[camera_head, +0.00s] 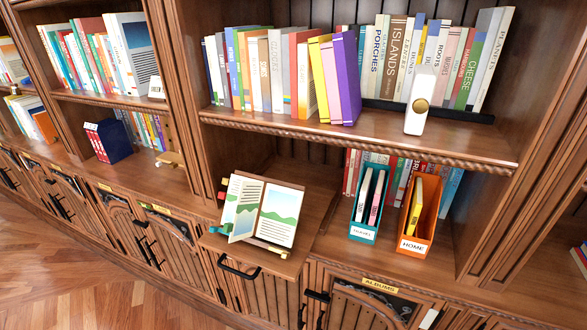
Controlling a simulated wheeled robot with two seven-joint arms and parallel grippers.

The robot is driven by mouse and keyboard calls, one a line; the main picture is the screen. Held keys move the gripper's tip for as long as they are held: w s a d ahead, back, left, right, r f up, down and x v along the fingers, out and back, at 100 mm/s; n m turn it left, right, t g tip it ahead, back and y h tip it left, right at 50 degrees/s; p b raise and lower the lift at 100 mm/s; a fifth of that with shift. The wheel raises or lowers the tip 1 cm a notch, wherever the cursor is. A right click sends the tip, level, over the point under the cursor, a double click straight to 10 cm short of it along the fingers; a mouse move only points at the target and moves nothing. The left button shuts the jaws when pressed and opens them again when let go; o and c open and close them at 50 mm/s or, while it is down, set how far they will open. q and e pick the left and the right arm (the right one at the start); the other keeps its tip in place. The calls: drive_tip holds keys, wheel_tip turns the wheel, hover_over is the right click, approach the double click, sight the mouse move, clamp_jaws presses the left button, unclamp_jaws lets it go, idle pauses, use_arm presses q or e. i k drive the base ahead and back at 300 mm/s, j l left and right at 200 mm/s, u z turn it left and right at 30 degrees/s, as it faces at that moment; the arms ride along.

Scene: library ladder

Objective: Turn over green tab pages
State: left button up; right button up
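An open book (278,215) with green landscape pictures on its pages leans on a pull-out shelf (262,258) in the lower middle. One page (240,208) stands partly raised near the book's left half. Small coloured tabs show at the book's left edge, including a red one (222,196) and a teal-green one (220,230). More coloured strips run along its lower edge. They are too small to tell apart fully. Neither of my grippers is in view.
A teal holder (364,232) labelled TRAVEL and an orange holder (414,246) labelled HOME stand right of the book. Rows of books fill the shelf above. A white device (420,100) stands at that shelf's front edge. The wooden floor (70,275) at lower left is clear.

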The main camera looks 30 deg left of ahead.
sight(241, 227)
drive_tip(key=k+j, duration=0.25)
drive_tip(key=j, duration=0.2)
drive_tip(key=k+j+z, duration=0.1)
drive_tip(key=j, duration=0.4)
drive_tip(key=k+j, duration=0.65)
drive_tip(key=j, duration=0.2)
drive_tip(key=k+j+z, duration=0.1)
drive_tip(key=k+j, duration=0.15)
drive_tip(key=j, duration=0.2)
